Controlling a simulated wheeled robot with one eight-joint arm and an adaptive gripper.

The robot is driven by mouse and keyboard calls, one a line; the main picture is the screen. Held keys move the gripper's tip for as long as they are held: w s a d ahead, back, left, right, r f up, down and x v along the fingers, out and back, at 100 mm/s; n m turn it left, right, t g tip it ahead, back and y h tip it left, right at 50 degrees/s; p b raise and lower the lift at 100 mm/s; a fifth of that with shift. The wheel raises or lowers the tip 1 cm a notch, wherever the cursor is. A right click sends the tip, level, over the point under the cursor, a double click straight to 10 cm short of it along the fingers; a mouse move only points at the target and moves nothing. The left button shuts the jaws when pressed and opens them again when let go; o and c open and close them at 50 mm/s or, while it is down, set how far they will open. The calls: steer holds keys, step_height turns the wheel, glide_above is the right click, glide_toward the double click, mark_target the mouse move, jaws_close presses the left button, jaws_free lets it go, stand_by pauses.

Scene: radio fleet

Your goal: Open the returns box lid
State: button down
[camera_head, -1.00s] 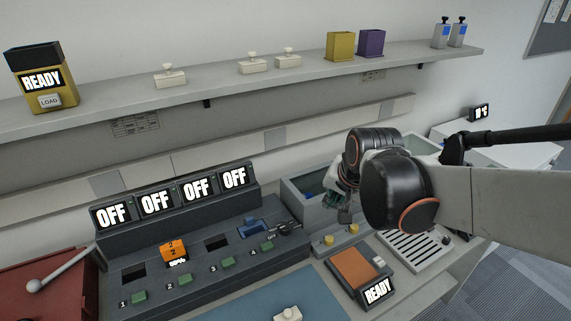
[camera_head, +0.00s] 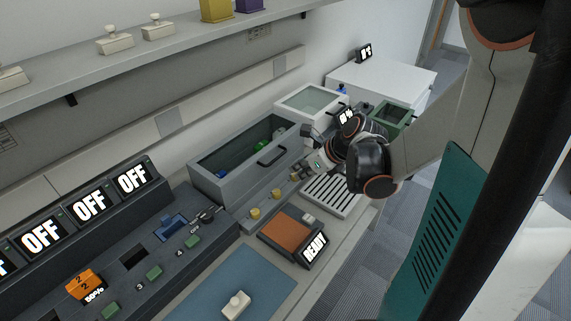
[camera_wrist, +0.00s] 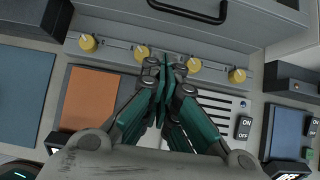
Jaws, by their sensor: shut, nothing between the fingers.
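A long grey box (camera_head: 208,180) stands at the back of the bench, and blue and green items show inside it. A black bar handle (camera_head: 272,157) is at its front; it also shows at the top of the wrist view (camera_wrist: 190,14). A white box (camera_head: 285,108) with a pale, glassy top stands behind it to the right. No label tells me which is the returns box. My gripper (camera_head: 297,176) is in front of the grey box, apart from the handle. In the wrist view its teal fingers (camera_wrist: 171,66) are together and empty, over the strip of yellow knobs.
Yellow knobs (camera_head: 255,213) line the strip before the grey box. An orange pad (camera_head: 285,233) with a READY display and a slotted tray (camera_head: 331,195) lie in front. A green bin (camera_head: 392,114) is beyond my wrist. A blue mat (camera_head: 205,292) holds a small white piece.

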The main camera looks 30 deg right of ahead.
steer(key=b+x, duration=0.4)
steer(key=x, duration=0.5)
steer(key=shift+w+a+f, duration=0.1)
steer(key=shift+w+f, duration=0.1)
steer(key=shift+f, duration=0.1)
steer(key=shift+w+r, duration=0.15)
steer(key=shift+r, duration=0.2)
steer(key=shift+a+r, duration=0.1)
steer(key=shift+r, duration=0.8)
steer(key=shift+w+r, duration=0.2)
steer(key=shift+r, duration=0.6)
steer(key=shift+a+r, duration=0.1)
steer(key=shift+r, duration=0.05)
